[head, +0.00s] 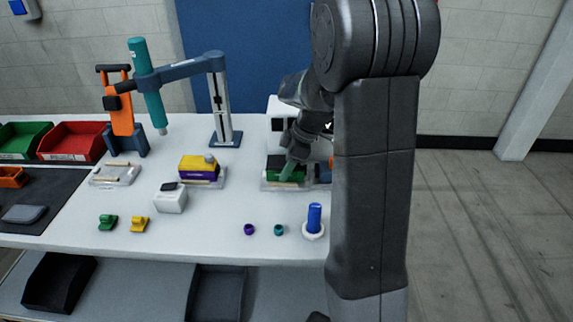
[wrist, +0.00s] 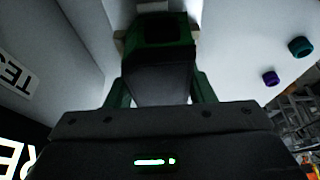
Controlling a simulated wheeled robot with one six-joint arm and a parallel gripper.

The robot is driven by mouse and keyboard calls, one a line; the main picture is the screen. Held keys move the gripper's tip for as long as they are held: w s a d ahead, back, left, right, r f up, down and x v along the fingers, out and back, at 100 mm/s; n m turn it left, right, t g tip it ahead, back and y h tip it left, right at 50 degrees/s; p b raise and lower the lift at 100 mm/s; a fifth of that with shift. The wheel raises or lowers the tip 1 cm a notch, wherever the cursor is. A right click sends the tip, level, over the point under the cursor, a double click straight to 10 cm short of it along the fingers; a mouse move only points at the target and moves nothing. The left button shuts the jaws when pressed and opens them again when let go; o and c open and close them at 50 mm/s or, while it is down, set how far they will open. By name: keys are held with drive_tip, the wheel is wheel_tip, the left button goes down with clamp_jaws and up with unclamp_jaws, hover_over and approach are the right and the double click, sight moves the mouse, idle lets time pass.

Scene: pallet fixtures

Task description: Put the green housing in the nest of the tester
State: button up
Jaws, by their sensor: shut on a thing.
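The green housing (head: 272,174) has a dark top and is at the tester's nest (head: 266,186), a pale plate on the bench in front of the white tester (head: 275,108). In the wrist view the housing (wrist: 178,50) lies between my fingers, with tan blocks of the nest (wrist: 118,44) at its sides. My gripper (head: 288,172) is shut on the housing from above. It also shows in the wrist view (wrist: 160,80). My arm and gripper hide part of the housing, so I cannot tell whether it sits fully down in the nest.
A purple and yellow housing (head: 198,170) stands on another plate to the left. A purple cap (head: 249,229), a teal cap (head: 279,230) and a blue post (head: 314,218) stand in front. A teal tool (head: 148,85) hangs from a boom at the back left.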

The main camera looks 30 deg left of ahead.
drive_tip(key=shift+f, duration=0.15)
drive_tip(key=o, duration=1.1)
drive_tip(key=v, duration=1.3)
drive_tip(key=shift+d+r, duration=0.2)
drive_tip(key=shift+r, duration=0.15)
drive_tip(key=x, duration=1.4)
drive_tip(key=shift+a, duration=0.1)
drive_tip(key=shift+w+r, duration=0.1)
drive_tip(key=shift+r, duration=0.25)
drive_tip(key=shift+r, duration=0.15)
